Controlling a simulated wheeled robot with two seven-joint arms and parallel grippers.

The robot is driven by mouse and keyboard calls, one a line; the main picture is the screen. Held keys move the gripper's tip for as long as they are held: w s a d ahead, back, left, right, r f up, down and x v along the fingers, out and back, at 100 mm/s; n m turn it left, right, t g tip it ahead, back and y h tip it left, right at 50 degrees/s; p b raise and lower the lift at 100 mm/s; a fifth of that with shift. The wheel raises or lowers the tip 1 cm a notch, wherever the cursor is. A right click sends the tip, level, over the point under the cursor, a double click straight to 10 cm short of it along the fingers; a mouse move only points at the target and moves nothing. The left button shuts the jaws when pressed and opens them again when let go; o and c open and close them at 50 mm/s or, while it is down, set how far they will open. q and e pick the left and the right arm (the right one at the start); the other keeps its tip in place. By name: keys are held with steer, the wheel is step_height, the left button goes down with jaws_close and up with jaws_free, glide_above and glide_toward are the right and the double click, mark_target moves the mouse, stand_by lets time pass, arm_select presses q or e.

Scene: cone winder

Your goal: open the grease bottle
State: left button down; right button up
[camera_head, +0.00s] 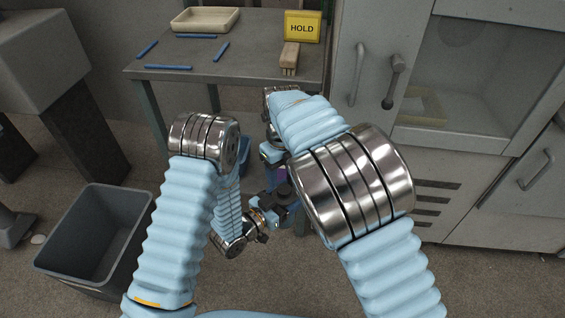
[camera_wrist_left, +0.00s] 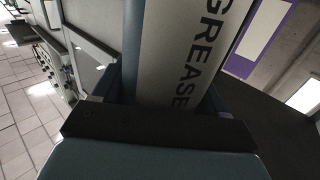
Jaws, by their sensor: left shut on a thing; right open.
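The grease bottle (camera_wrist_left: 178,50) fills the upper middle of the left wrist view. It has a grey label with dark "GREASE" lettering and a blue side. My left gripper (camera_wrist_left: 155,110) is shut on it, with fingers at both sides. In the head view my left gripper (camera_head: 280,198) is low in the middle, in front of the table. My right gripper (camera_head: 270,156) is open, just above and close to the left one. A small purple patch shows between them, but I cannot tell what it is. The bottle's cap cannot be made out.
A grey table (camera_head: 240,73) holds a beige tray (camera_head: 205,20), several blue sticks, a brush (camera_head: 289,60) and a yellow HOLD sign (camera_head: 302,27). A grey bin (camera_head: 95,240) stands at left. A grey cabinet (camera_head: 380,130) with handles stands at right.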

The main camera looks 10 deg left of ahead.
mark_target(281, 188)
steer(key=shift+f, duration=2.1)
steer(key=shift+a, duration=0.1)
steer(key=c, duration=0.9)
steer(key=shift+s, duration=0.1)
